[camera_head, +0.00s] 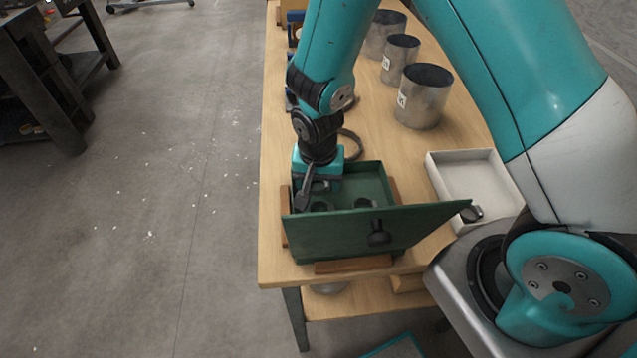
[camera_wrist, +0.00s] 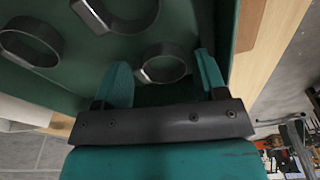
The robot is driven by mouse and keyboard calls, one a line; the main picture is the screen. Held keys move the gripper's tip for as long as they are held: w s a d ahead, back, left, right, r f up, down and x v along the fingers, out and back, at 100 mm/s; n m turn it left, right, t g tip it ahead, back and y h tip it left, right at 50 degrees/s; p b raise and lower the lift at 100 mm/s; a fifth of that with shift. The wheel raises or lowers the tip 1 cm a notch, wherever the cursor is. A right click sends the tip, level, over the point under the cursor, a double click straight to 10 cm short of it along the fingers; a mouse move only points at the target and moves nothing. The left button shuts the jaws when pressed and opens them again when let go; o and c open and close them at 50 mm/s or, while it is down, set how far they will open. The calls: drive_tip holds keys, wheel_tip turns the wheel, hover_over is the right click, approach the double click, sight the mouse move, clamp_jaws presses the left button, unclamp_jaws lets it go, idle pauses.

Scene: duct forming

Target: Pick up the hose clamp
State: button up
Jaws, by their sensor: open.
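Several grey metal hose clamps, each a round band, lie in an open green box (camera_head: 345,228). In the wrist view one clamp (camera_wrist: 165,80) lies between and just ahead of my fingertips, one (camera_wrist: 32,34) is at the left, and one (camera_wrist: 118,29) is at the top with its screw housing at its left side. My gripper (camera_wrist: 162,63) is open and empty, with a teal finger on each side of the nearest clamp. I cannot tell whether it touches it. In the head view my gripper (camera_head: 308,196) reaches into the left part of the box, partly hiding the inside.
The box's green lid or front panel with a black knob (camera_head: 378,236) stands tilted toward the camera. A white tray (camera_head: 440,178) holding a small dark part is to the right. Several metal duct cylinders (camera_head: 421,103) stand behind on the wooden table (camera_head: 275,265). Wooden strips border the box.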

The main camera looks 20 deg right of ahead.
drive_tip(key=c, duration=0.6)
drive_tip(key=shift+r, duration=0.15)
drive_tip(key=shift+c, duration=0.2)
